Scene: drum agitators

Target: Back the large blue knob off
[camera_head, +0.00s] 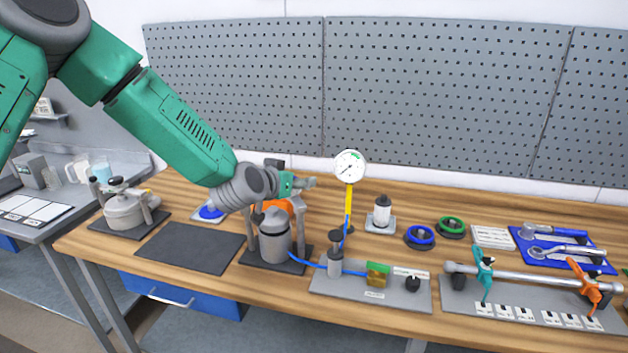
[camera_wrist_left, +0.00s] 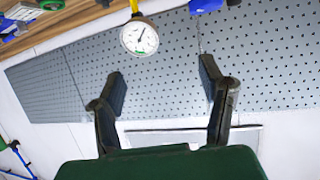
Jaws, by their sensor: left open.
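A blue round knob (camera_head: 210,212) sits on a light plate at the back left of the bench, partly hidden by my left arm. A blue ring with a dark centre (camera_head: 419,235) lies farther right; I cannot tell for sure which is the large blue knob. My left gripper (camera_head: 303,183) is above the bench, left of the pressure gauge (camera_head: 349,167), and touches neither blue piece. In the left wrist view its fingers (camera_wrist_left: 163,85) are spread and empty, with the gauge (camera_wrist_left: 140,37) beyond them. Blue parts are cut off at that view's top edge.
Below my left gripper stands a grey canister (camera_head: 274,240) between posts, with a blue hose to a grey fixture plate (camera_head: 335,283). A dark mat (camera_head: 190,248) lies bare to its left. A clamped bar (camera_head: 525,278) is at right; pegboard (camera_head: 440,95) closes the back.

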